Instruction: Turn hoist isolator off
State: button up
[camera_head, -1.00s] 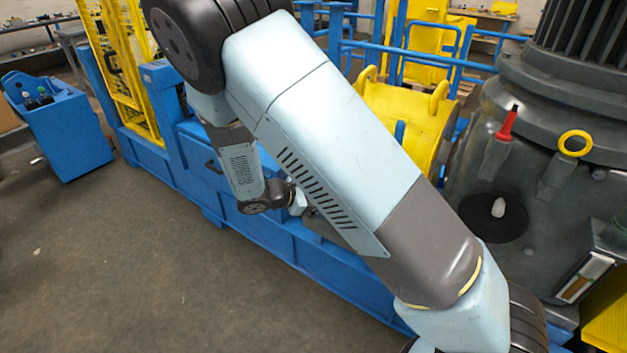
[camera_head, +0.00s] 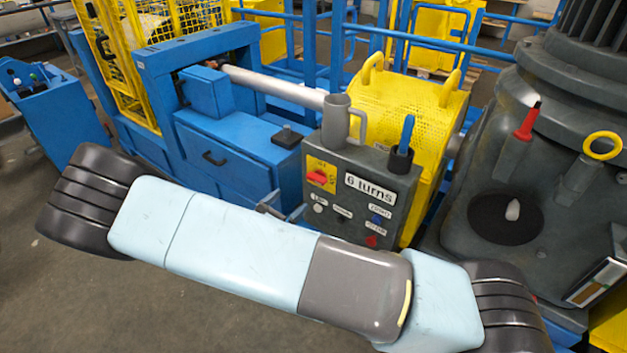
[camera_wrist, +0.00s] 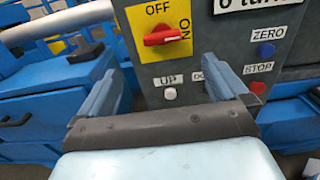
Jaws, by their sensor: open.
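The hoist isolator (camera_head: 320,176) is a red rotary knob on a yellow plate at the upper left of a grey control box (camera_head: 375,170). In the wrist view the red knob (camera_wrist: 168,36) lies roughly level, its length running toward the ON label at the right; OFF is printed above it. My gripper (camera_wrist: 163,68) is open and empty, its two fingers pointing at the box just below the knob, one to each side. In the head view my gripper (camera_head: 284,208) is in front of the box's lower left, partly hidden by my arm. No contact with the knob shows.
Below the knob are a white UP button (camera_wrist: 170,93), a blue ZERO button (camera_wrist: 266,49) and a red STOP button (camera_wrist: 258,88). A grey mug (camera_head: 336,120) and a blue-handled item in a black cup (camera_head: 402,155) stand on the box. Blue machinery (camera_head: 225,150) lies left.

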aim_at(314, 180)
jog(key=x, duration=1.3)
jog(key=shift+s+d, duration=0.1)
jog(key=shift+d, duration=0.05)
jog(key=c, duration=0.9)
jog(key=shift+c, duration=0.2)
